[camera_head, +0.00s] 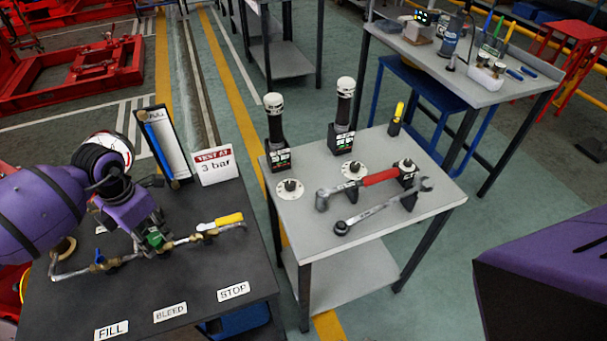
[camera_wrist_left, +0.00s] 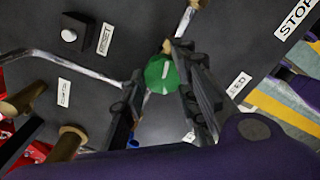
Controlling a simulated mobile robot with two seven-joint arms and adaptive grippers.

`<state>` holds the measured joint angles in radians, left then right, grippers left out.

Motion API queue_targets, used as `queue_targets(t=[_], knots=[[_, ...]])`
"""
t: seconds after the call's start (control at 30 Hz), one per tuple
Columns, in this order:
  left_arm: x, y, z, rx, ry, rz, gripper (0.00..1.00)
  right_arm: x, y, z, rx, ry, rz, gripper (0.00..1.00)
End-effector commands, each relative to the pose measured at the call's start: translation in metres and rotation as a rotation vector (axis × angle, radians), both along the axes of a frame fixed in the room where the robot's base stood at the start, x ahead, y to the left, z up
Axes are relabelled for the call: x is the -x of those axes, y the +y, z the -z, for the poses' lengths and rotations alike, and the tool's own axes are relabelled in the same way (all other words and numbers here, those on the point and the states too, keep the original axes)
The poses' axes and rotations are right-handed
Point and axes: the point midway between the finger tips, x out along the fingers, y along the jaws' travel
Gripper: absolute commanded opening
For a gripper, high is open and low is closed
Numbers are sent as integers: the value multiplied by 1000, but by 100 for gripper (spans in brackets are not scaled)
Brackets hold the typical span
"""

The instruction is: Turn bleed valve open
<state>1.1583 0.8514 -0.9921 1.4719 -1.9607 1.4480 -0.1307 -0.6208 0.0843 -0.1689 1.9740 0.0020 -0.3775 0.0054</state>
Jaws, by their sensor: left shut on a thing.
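The bleed valve's green handle (camera_head: 154,238) sits on the pipe run over the dark bench, in line with the BLEED label (camera_head: 170,312). It also shows in the left wrist view (camera_wrist_left: 160,73) as a round green knob with a pale mark. My left gripper (camera_head: 146,233) is over this handle and is shut on it, one finger on each side. The gripper hides part of the valve body and pipe. My right gripper is not in view; only a purple part of mine (camera_head: 540,285) shows at the right edge.
A blue-handled valve (camera_head: 100,259) sits left on the pipe, and a yellow-handled valve (camera_head: 228,219) sits right. A sight gauge (camera_head: 168,148) and a 3 bar sign (camera_head: 216,166) stand behind. A grey table (camera_head: 290,220) with wrenches stands to the right.

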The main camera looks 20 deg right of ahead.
Motion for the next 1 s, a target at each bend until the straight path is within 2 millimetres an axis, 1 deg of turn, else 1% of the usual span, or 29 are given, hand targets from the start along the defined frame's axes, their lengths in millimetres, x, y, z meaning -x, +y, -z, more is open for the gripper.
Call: queue_targets(t=[0.03,0.33,0.87,0.9,1.0], knots=[[-8,2,-9,0,-23,-33,2,-5,1,-5,-2,-10,-3,40],[-8,3,-9,0,-23,-148,2,-6,5,-8,-7,-11,-10,40],[-8,5,-8,-1,-23,-176,2,-5,4,-7,-7,-7,-4,40],[-8,5,-9,-2,-22,-176,29,-6,4,-7,-8,-8,-4,40],[-8,5,-8,-2,-22,-176,42,-6,4,-8,-8,-10,-2,40]])
